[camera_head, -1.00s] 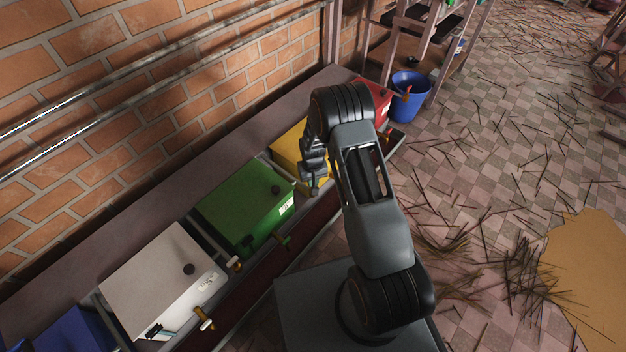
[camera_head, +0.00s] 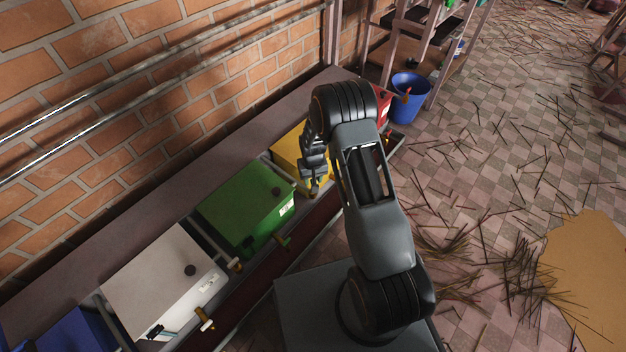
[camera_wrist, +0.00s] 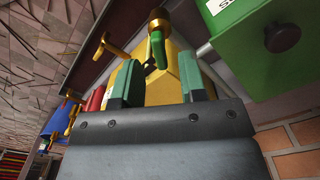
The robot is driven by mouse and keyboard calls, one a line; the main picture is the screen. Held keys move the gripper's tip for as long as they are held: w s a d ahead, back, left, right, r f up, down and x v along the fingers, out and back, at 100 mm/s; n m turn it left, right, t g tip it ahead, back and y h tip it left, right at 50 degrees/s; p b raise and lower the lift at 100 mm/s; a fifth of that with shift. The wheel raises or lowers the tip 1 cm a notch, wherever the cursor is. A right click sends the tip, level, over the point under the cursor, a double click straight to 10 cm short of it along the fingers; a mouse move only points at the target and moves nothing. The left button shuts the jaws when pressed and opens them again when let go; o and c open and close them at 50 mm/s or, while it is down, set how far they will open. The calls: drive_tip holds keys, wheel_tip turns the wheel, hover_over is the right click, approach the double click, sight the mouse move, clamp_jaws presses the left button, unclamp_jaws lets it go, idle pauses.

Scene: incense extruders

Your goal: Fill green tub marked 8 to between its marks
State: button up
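A green tub (camera_head: 232,205) with a dark knob on its lid and a white label on its front stands in the row along the wall. The number on the label is too small to read. A green tub (camera_wrist: 258,72) with a dark knob and a partly cut-off label shows at the upper right of the wrist view. My gripper (camera_head: 314,190) is over the front of the yellow tub (camera_head: 287,152). In the wrist view, my gripper (camera_wrist: 160,82) has its two green fingers apart, with nothing held. A tap with a green handle (camera_wrist: 157,46) lies beyond the gap between them. Any fill marks are not visible.
A white tub (camera_head: 150,275), a blue tub (camera_head: 68,335) and a partly hidden red tub (camera_head: 384,98) share the row. Brass taps (camera_head: 205,318) stick out in front. A blue bucket (camera_head: 408,105) stands beyond. Sticks litter the tiled floor (camera_head: 500,130).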

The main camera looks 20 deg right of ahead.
wheel_tip(320, 180, up, 12)
drive_tip(key=p, duration=0.3)
drive_tip(key=shift+f, duration=0.15)
idle(0.4)
drive_tip(key=s+r+t+p, duration=0.1)
drive_tip(key=s+r+p, duration=0.5)
drive_tip(key=r, duration=1)
drive_tip(key=s+r+t+p, duration=0.1)
drive_tip(key=r+p, duration=0.8)
drive_tip(key=r, duration=0.7)
drive_tip(key=s+r+p, duration=0.7)
drive_tip(key=r, duration=0.4)
drive_tip(key=s+r+t+p, duration=0.1)
drive_tip(key=s+r+p, duration=0.6)
drive_tip(key=r, duration=0.3)
drive_tip(key=shift+s+r+t, duration=0.3)
drive_tip(key=shift+s+r, duration=0.05)
drive_tip(key=shift+r, duration=0.05)
drive_tip(key=shift+a, duration=0.1)
